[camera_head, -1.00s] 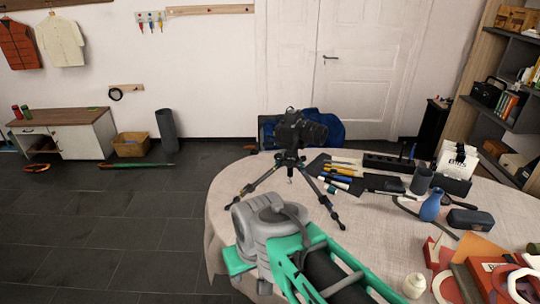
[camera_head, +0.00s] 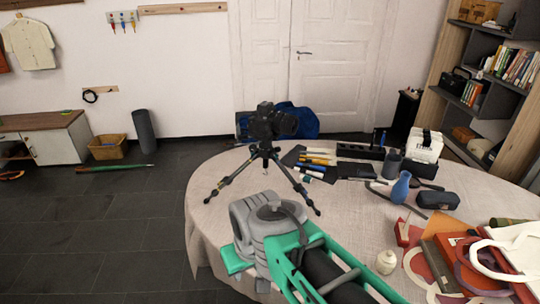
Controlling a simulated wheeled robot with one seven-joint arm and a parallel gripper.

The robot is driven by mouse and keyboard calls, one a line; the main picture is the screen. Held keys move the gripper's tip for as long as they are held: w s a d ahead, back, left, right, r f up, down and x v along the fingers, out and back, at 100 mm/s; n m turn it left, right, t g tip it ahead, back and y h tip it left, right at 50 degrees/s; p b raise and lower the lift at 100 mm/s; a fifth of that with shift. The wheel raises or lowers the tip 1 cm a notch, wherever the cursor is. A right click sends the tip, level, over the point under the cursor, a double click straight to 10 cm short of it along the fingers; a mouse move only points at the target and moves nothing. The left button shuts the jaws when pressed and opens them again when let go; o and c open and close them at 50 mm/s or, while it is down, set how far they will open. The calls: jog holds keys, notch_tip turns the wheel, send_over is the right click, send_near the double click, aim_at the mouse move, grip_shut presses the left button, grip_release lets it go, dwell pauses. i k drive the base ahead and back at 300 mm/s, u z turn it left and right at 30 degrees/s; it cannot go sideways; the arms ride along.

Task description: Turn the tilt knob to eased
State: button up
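A black camera (camera_head: 272,122) sits on a small dark tripod (camera_head: 264,160) with spread legs, near the left back edge of the round table. The tilt knob is too small to make out at this distance. My arm, grey and green, reaches in from the bottom of the head view, in front of the tripod. My gripper's fingers cannot be made out, so I cannot tell whether they are open or shut.
The table (camera_head: 215,215) has a pale cloth. Right of the tripod lie markers (camera_head: 316,160), a black organiser (camera_head: 360,151), a blue vase (camera_head: 400,187) and a dark case (camera_head: 437,200). A small white jar (camera_head: 386,262) and folders (camera_head: 470,260) are at front right. A blue bag (camera_head: 297,121) is behind the table.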

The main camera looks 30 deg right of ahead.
aim_at(252, 147)
jog(key=z, duration=0.5)
jog(key=k, duration=1.1)
jog(key=u, duration=0.3)
jog(key=i, duration=0.7)
jog(key=u, duration=0.9)
jog(key=i, duration=1.35)
jog(key=z, duration=0.4)
